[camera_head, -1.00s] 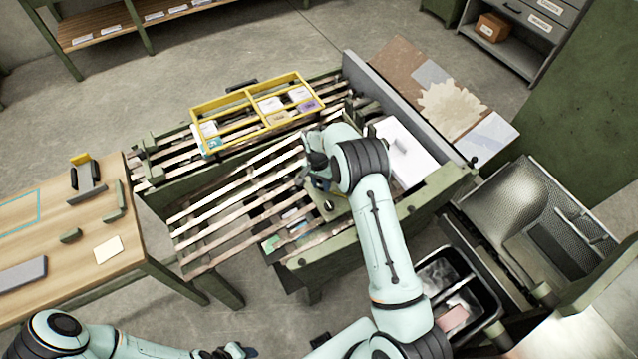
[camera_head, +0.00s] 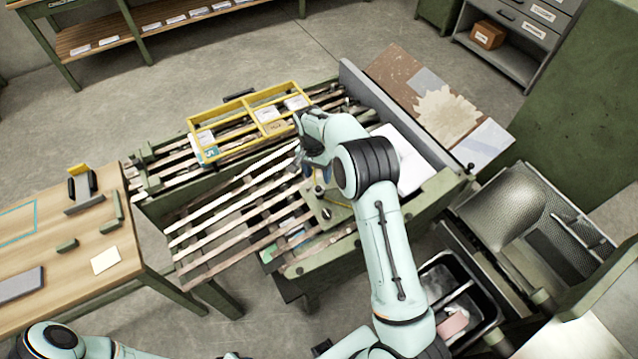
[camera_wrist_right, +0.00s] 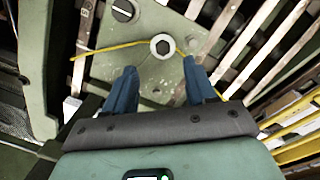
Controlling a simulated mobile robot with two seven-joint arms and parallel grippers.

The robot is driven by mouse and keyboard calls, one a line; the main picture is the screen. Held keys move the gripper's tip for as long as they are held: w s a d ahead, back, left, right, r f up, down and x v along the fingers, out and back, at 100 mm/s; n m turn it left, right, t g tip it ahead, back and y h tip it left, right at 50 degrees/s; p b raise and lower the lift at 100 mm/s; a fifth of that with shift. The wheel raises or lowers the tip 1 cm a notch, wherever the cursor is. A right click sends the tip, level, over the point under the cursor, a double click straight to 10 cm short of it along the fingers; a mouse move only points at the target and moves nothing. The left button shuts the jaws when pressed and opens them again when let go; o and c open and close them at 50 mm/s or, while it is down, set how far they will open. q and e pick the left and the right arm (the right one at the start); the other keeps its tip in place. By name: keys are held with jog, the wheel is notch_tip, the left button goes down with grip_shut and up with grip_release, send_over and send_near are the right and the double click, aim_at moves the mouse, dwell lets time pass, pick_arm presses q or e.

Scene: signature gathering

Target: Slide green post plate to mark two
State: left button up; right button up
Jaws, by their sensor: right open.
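The green post plate (camera_head: 332,212) lies on the slatted bed in the head view, just below my right gripper. In the right wrist view the plate (camera_wrist_right: 140,68) shows a hex-headed post (camera_wrist_right: 162,45), a slotted round knob (camera_wrist_right: 122,10) and a thin yellow strip across it. My right gripper (camera_wrist_right: 160,68) is open. Its blue fingers are spread over the plate, and the post shows between and just beyond the tips; I cannot tell whether they touch. In the head view the right gripper (camera_head: 313,173) is partly hidden by its arm. My left gripper (camera_head: 232,356) barely shows at the bottom edge. I cannot make out mark two.
A yellow divided frame (camera_head: 195,132) with cards sits on the far slats. The slatted bed (camera_head: 225,225) is clear left of the plate. A grey rail (camera_head: 365,95) borders the bed's right. A wooden table (camera_head: 65,225) with small fixtures stands at left.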

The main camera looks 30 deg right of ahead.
jog(key=shift+w+a+r, duration=0.1)
jog(key=shift+w+r, duration=0.05)
jog(key=shift+r, duration=1.8)
